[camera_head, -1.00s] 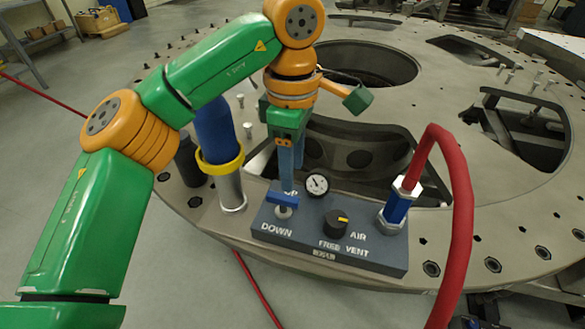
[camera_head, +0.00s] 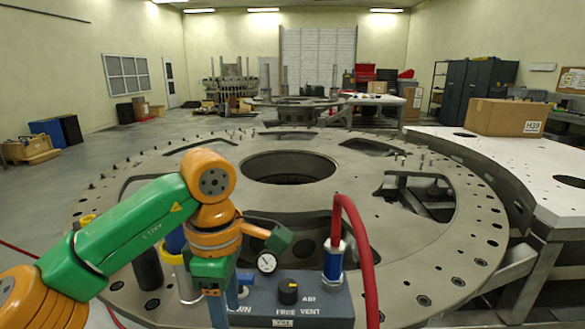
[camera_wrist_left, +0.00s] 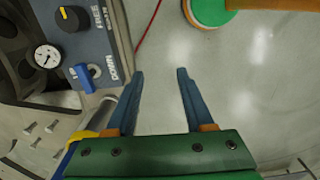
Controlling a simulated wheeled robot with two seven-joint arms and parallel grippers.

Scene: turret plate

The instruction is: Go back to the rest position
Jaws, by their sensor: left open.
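My left gripper (camera_head: 218,312) hangs pointing down at the near left end of the grey control box (camera_head: 325,305), its lower part cut off by the frame edge. The left wrist view shows its two blue fingers (camera_wrist_left: 160,75) apart, with only floor between them. The blue lever (camera_wrist_left: 84,77) on the control box is beside the fingers and not touched. The box also carries a round gauge (camera_head: 267,262), a black knob with a yellow mark (camera_head: 288,291) and a blue fitting (camera_head: 333,262) with a red hose. My right gripper is not in view.
The large round turret plate (camera_head: 400,245) fills the middle, with a big central opening. A blue cylinder with a yellow collar stands left of the box, partly hidden by my arm. A white table with a cardboard box (camera_head: 505,117) is at right. Floor is open at left.

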